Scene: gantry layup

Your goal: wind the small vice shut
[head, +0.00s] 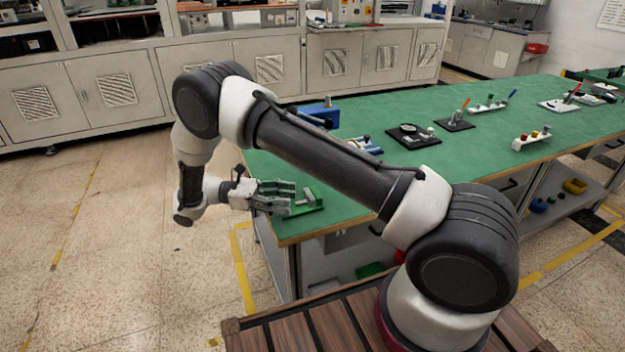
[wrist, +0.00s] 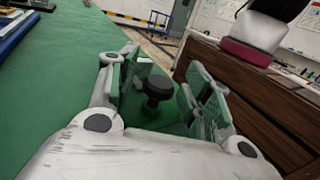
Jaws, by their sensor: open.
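The small vice (head: 308,204) is green and sits at the near left corner of the green-topped bench in the head view. My gripper (head: 284,198) comes at it level from the left, with its fingers at the vice's left side. In the wrist view my gripper (wrist: 160,80) is open, one finger on each side. A dark round knob (wrist: 157,90) of the vice shows between the fingers, with clear space on both sides. The vice's jaws are partly hidden by my fingers, and I cannot tell how wide their gap is.
The bench top (head: 470,150) continues to the right with several small fixtures and racks on it. A blue block-like object (head: 318,114) stands beyond my arm at the bench's left edge. The floor (head: 120,230) left of the bench is clear.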

